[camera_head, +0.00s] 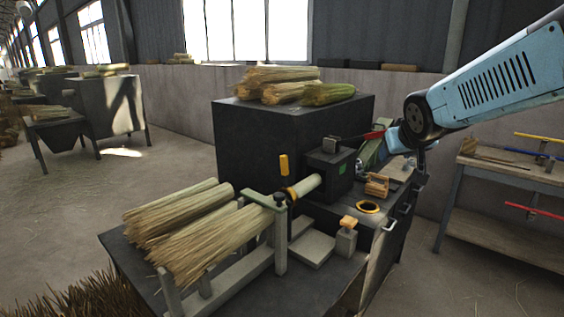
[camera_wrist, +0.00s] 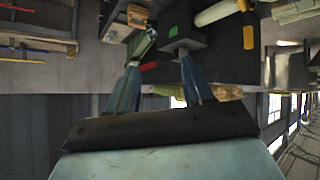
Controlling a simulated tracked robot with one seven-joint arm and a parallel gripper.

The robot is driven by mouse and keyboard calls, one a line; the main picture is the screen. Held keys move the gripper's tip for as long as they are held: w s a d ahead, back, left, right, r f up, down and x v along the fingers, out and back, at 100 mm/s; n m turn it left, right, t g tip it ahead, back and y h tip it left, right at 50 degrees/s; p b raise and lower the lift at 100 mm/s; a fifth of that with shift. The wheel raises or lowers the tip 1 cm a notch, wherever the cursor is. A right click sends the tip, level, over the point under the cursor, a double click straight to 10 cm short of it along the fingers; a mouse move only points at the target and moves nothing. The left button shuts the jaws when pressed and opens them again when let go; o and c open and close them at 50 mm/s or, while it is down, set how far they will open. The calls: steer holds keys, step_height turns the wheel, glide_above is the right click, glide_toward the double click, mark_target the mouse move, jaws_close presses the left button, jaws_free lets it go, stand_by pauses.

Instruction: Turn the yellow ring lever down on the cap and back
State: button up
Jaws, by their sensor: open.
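The yellow ring lever has a short yellow handle (camera_head: 284,164) standing upright above a yellow-orange ring (camera_head: 290,194) around a pale cylinder (camera_head: 308,185) on the dark machine head (camera_head: 328,168). In the wrist view, which is upside down, the handle (camera_wrist: 248,37) is right of my fingers. I cannot clearly tell which part is the cap. My gripper (camera_wrist: 160,64) is open and empty, its fingers spread near the machine head. In the head view my gripper (camera_head: 390,147) is right of the machine head, apart from the lever, its fingertips partly hidden.
A red handle (camera_head: 374,135) is close to my fingers. A loose yellow ring (camera_head: 367,207) and a wooden box (camera_head: 377,185) lie on the bench. Straw bundles (camera_head: 200,230) rest at the front left; more lie on the dark cabinet (camera_head: 290,135). A side table (camera_head: 500,180) stands right.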

steer(key=w+a+f+n+t+y, duration=0.2)
steer(key=w+a+t, duration=0.1)
steer(key=w, duration=0.9)
steer(key=n+g+y, duration=0.2)
steer(key=n+y, duration=0.5)
steer(key=y, duration=0.6)
glide_toward(287, 162)
steer(key=x, duration=1.2)
steer(key=shift+w+a+r, duration=0.1)
steer(key=shift+w+a, duration=0.05)
steer(key=shift+a, duration=0.25)
jaws_close()
